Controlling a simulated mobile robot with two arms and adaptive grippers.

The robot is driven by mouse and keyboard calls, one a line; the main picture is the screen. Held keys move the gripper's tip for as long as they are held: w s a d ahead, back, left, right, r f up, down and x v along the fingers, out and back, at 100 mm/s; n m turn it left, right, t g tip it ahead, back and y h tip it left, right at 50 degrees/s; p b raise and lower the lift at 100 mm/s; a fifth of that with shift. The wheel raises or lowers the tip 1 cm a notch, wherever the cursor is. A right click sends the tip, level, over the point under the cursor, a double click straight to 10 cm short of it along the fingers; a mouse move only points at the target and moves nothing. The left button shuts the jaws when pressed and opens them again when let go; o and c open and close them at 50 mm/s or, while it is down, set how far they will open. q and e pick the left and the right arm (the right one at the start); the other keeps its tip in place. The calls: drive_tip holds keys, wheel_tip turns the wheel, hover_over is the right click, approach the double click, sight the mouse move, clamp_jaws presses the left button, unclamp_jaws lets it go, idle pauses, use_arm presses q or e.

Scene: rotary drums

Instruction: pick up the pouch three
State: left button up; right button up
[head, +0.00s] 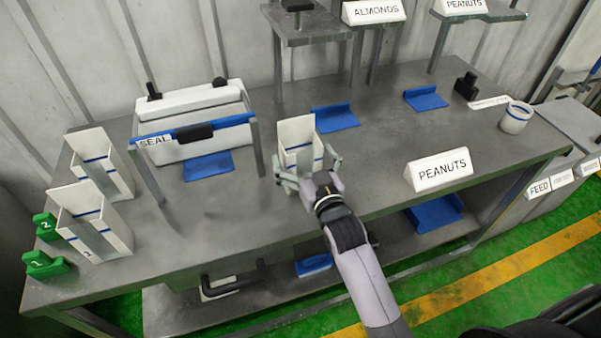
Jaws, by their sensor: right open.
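A white open-topped pouch (297,131) with a blue band stands upright near the middle of the metal bench. Its lower front is partly hidden by my right gripper, and I cannot read a number on it. My right gripper (306,166) is open, with its fingers on either side of this pouch; I cannot tell if they touch it. Two similar white pouches stand at the left, one nearer the front (75,203) and one behind it (91,150). My left gripper is not in view.
A SEAL frame (197,130) stands left of the middle pouch. Green number blocks (45,264) sit at the left edge. A PEANUTS sign (440,170) stands right of my gripper.

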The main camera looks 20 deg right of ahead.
drive_tip(key=shift+w, duration=0.95)
drive_tip(key=shift+s, duration=0.1)
drive_tip(key=shift+c, duration=0.2)
drive_tip(key=c, duration=1.5)
drive_tip(key=shift+r, duration=0.1)
